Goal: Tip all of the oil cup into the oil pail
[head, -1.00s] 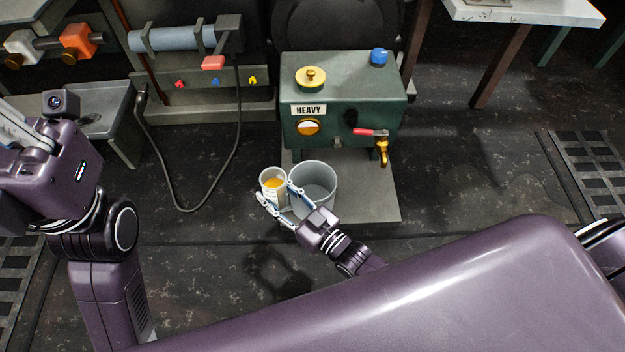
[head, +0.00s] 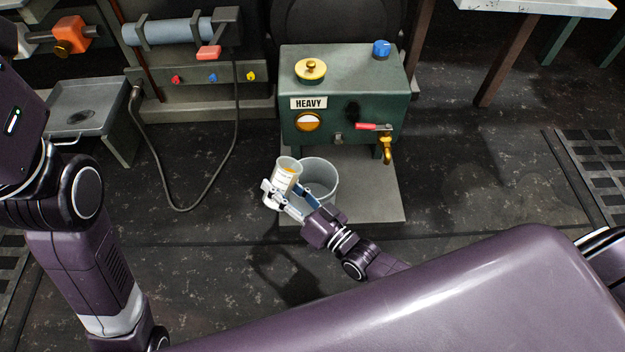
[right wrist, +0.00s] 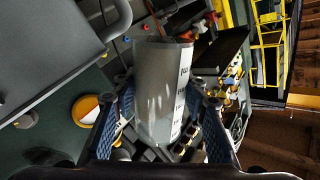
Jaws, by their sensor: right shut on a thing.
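The oil cup (head: 284,178), pale with a printed label, is held tilted at the left rim of the oil pail. Some amber oil shows inside its mouth. The oil pail (head: 327,186) is a grey open bucket standing upright on the plate below the tank; I cannot see oil in it. My right gripper (head: 286,194) is shut around the cup. In the right wrist view the cup (right wrist: 158,95) sits between the two fingers (right wrist: 160,125), its label toward the right. My left gripper is outside the view; only its arm shows at the left.
The green tank (head: 340,105) marked HEAVY, with a red-handled brass tap (head: 386,150), stands just behind the pail. A grey tray (head: 85,105) and a hanging black cable (head: 186,209) are on the left.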

